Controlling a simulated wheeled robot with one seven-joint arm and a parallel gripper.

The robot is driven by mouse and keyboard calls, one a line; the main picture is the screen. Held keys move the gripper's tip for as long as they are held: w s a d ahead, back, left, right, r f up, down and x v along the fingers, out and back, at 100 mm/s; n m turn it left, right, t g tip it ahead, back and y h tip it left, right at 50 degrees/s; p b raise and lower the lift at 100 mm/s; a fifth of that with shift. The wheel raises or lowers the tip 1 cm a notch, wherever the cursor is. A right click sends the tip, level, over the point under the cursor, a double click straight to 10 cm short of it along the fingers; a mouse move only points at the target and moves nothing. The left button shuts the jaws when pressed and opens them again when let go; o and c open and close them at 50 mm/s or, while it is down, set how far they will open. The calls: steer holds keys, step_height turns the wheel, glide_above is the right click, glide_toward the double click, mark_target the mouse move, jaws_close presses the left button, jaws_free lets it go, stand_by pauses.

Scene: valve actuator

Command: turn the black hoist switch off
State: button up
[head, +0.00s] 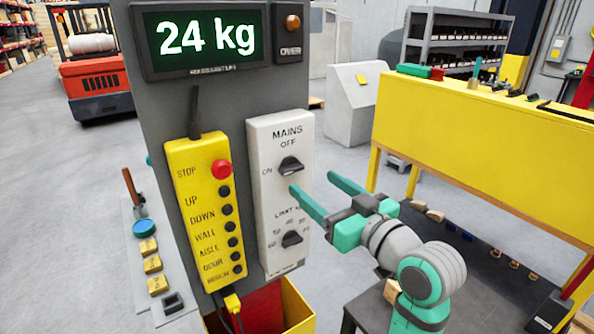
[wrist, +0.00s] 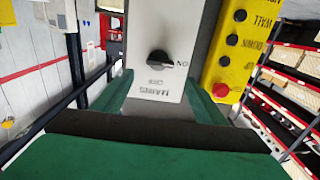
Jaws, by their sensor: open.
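The black switch (head: 291,166) is a rotary knob on the white panel (head: 270,200), under the words MAINS and OFF, with ON to its left. The upside-down wrist view shows the same knob (wrist: 159,62), its handle lying roughly sideways, in line with ON; which end is the pointer is hard to tell. My gripper (head: 311,182) is open and empty in front of the panel. One finger reaches close to the panel just below the knob in the head view; I cannot tell whether it touches. The knob is not between the fingers.
A second black knob (head: 292,238), for the limit, sits lower on the panel. A yellow button pendant (head: 208,215) with a red stop button hangs to the left. A display (head: 205,38) above reads 24 kg. A yellow bench (head: 470,125) stands to the right.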

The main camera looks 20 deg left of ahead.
mark_target(294, 169)
steer(key=x, duration=0.8)
steer(key=shift+w+a, duration=0.2)
steer(key=c, duration=1.1)
